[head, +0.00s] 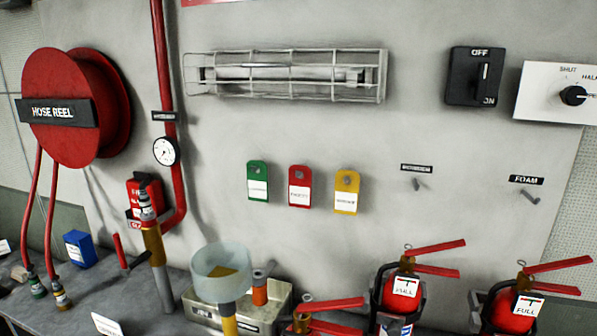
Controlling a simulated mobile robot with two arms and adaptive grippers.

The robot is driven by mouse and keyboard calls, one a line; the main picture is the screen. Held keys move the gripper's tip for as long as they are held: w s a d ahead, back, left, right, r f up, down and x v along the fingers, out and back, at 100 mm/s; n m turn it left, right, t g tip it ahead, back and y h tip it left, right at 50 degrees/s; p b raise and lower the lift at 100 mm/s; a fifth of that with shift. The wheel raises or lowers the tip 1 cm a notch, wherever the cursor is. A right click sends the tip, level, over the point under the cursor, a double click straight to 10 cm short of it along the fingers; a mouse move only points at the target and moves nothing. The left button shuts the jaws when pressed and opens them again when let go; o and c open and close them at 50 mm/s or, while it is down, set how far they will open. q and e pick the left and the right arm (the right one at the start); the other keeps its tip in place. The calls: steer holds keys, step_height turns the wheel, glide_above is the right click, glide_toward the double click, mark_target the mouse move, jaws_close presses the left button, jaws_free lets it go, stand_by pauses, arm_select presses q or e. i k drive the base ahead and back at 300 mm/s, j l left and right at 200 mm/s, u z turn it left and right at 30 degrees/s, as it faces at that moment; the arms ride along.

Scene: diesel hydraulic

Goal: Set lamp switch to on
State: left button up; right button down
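The lamp switch (473,76) is a black square plate on the grey wall at the upper right. It is marked OFF at its top and ON at its bottom. Its slim grey lever (485,77) stands about upright between the two marks, and I cannot tell for sure which mark it points to. A caged tube lamp (286,75) is on the wall to the left of the switch, and its tube looks grey and unlit. Neither of my grippers is in view, and nothing touches the switch.
A white panel with a black knob (573,95) is close to the right of the switch. Green, red and yellow tags (299,187) hang below the lamp. Red extinguishers (402,290) stand below at the right. A red hose reel (75,105) is at the left. The wall below the switch is mostly clear.

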mark_target(480, 83)
steer(key=i+j+z, duration=0.15)
steer(key=j, duration=0.2)
steer(key=i+j+z, duration=0.1)
steer(key=j, duration=0.3)
steer(key=i+j+z, duration=0.15)
steer(key=j, duration=0.2)
